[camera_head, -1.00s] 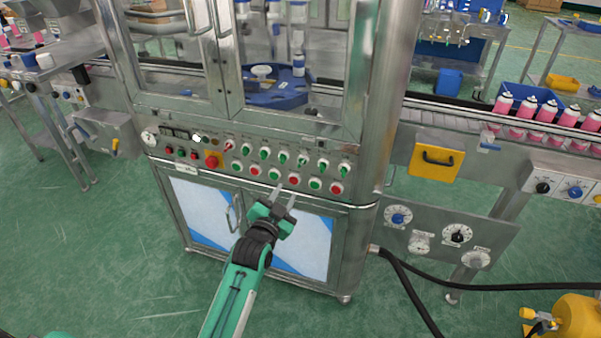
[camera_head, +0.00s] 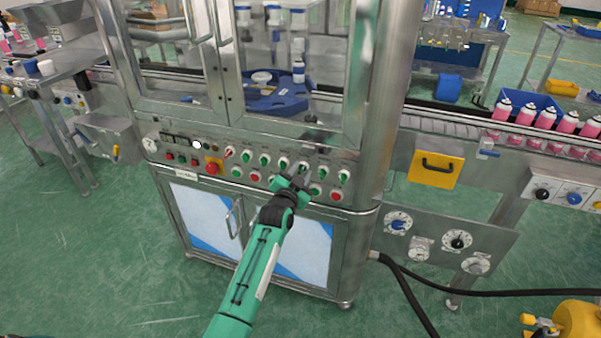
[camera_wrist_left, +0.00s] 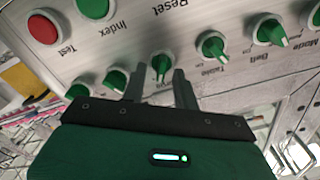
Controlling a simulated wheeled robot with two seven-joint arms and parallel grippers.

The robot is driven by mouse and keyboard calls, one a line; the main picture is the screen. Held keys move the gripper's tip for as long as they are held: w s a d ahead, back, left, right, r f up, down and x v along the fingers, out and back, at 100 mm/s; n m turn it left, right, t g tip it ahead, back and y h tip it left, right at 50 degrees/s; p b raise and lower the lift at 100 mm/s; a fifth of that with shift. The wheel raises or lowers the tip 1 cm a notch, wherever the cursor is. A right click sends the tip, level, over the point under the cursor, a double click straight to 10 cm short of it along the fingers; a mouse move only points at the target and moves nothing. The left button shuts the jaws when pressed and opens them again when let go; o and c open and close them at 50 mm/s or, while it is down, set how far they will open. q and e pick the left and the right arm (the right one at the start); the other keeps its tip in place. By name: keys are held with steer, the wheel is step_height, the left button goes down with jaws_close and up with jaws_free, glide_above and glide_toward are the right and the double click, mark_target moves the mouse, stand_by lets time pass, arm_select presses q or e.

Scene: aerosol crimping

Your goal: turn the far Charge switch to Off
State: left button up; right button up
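The control panel (camera_head: 212,147) on the steel cabinet has an upper row of green selector switches. In the left wrist view the panel appears upside down, with labels such as Table, Belt, Index and Reset. No Charge label is readable, so I cannot tell which switch it is. My left gripper (camera_head: 296,170) is at the panel, with its fingers apart. In the left wrist view a green switch (camera_wrist_left: 161,65) shows between the fingertips (camera_wrist_left: 160,73), its label partly hidden; contact is unclear. Two more green switches (camera_wrist_left: 116,79) lie left of it. My right gripper is not in view.
Green and red push buttons (camera_head: 337,196) sit in the row below the switches, near my gripper. A red emergency stop (camera_head: 213,166) is to the left. Cabinet doors (camera_head: 305,245) are below. A conveyor with pink cans (camera_head: 546,118) runs at the right.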

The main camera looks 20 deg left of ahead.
arm_select(q)
steer(key=shift+w, duration=0.15)
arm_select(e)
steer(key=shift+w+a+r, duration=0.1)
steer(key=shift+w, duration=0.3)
